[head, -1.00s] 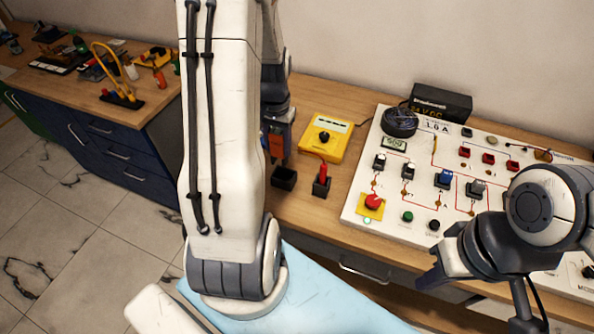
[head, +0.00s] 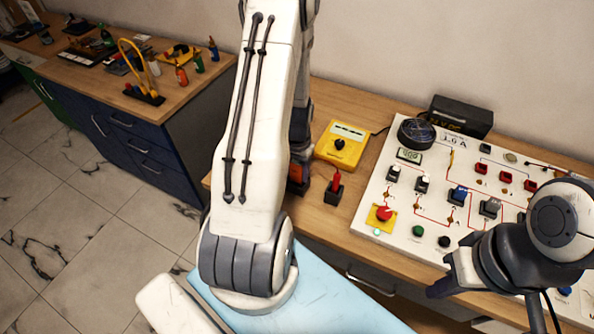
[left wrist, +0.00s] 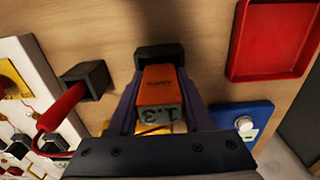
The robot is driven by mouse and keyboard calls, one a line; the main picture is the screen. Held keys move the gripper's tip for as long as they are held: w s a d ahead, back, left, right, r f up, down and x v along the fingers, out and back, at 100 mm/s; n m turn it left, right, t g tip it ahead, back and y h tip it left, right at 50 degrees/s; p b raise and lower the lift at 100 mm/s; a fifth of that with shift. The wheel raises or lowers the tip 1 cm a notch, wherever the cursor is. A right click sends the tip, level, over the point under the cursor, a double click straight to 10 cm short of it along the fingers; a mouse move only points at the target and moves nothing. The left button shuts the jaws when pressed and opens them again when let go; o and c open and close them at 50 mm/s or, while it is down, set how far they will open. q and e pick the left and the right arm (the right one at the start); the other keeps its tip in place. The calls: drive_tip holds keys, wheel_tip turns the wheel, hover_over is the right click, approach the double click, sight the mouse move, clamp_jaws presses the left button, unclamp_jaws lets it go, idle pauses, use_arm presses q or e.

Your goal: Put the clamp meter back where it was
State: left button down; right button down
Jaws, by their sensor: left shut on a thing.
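The clamp meter (left wrist: 160,88) is orange with a grey display reading 1.3. My left gripper (left wrist: 158,100) is shut on it, one finger on each side. A black open-topped holder (left wrist: 160,54) is at the meter's far end in the left wrist view; I cannot tell how deep the meter sits in it. In the head view the meter (head: 295,173) shows as a small orange patch, mostly hidden by my left arm, low over the bench. My right gripper (head: 446,276) hangs in front of the panel, and its jaw opening is unclear.
A black holder with a red probe (head: 335,186) stands just right of the meter, near the yellow multimeter (head: 341,144). The white circuit panel (head: 400,220) is further right. The wrist view shows a red tray (left wrist: 272,40) and a blue block (left wrist: 240,118) close by.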

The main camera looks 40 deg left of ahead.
use_arm(q)
drive_tip(key=shift+f, duration=0.1)
drive_tip(key=shift+c, duration=1.6)
unclamp_jaws()
